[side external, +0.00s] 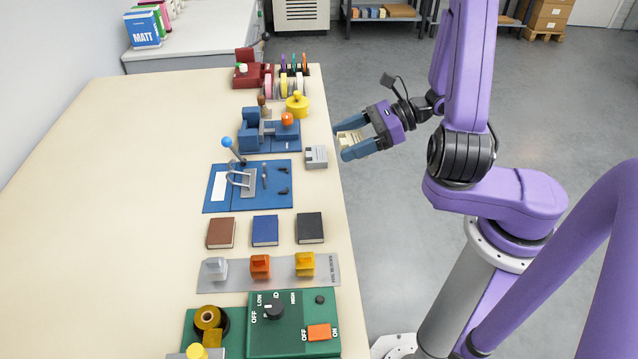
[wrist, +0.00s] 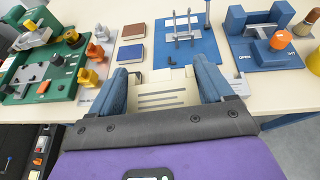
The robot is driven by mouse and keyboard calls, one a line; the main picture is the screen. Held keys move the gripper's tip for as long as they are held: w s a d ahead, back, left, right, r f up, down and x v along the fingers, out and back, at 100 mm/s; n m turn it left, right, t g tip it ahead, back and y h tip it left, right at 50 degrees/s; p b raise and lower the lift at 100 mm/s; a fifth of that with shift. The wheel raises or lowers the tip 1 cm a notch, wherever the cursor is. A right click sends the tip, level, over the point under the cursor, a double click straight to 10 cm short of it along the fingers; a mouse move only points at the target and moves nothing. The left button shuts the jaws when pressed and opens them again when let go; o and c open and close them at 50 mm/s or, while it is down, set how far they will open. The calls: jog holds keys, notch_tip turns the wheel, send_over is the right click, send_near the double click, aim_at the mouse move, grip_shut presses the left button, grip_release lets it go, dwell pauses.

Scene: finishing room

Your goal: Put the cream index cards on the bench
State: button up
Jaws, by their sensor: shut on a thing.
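My gripper (side external: 341,142) is shut on the cream index cards (side external: 351,138), at the right side of the bench near its edge. In the wrist view the cards (wrist: 163,92) lie between the two blue fingers of my gripper (wrist: 160,68), with dark lines on their face. The cards appear held up clear of the bench. The cream bench (side external: 110,200) has a broad bare top on the left. The lower end of the cards is hidden behind the gripper body in the wrist view.
A small grey block (side external: 316,156) sits at the bench edge near my gripper. The blue fixture board (side external: 221,201), blue vise-like tool (side external: 249,132), several books (side external: 265,230), a grey strip with coloured knobs (side external: 284,274) and a green control box (side external: 290,342) line the right side.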

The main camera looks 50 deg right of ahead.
jog(key=shift+s+a, duration=0.85)
jog(key=shift+s, duration=2.5)
send_over(316, 184)
jog(key=shift+m+t+h, duration=0.3)
jog(key=shift+m+h, duration=0.1)
jog(key=shift+s+f, duration=0.2)
jog(key=shift+f, duration=4.5)
jog(key=shift+w+f, duration=0.2)
jog(key=shift+f, duration=1.5)
jog(key=shift+f, duration=0.1)
jog(key=o, duration=0.8)
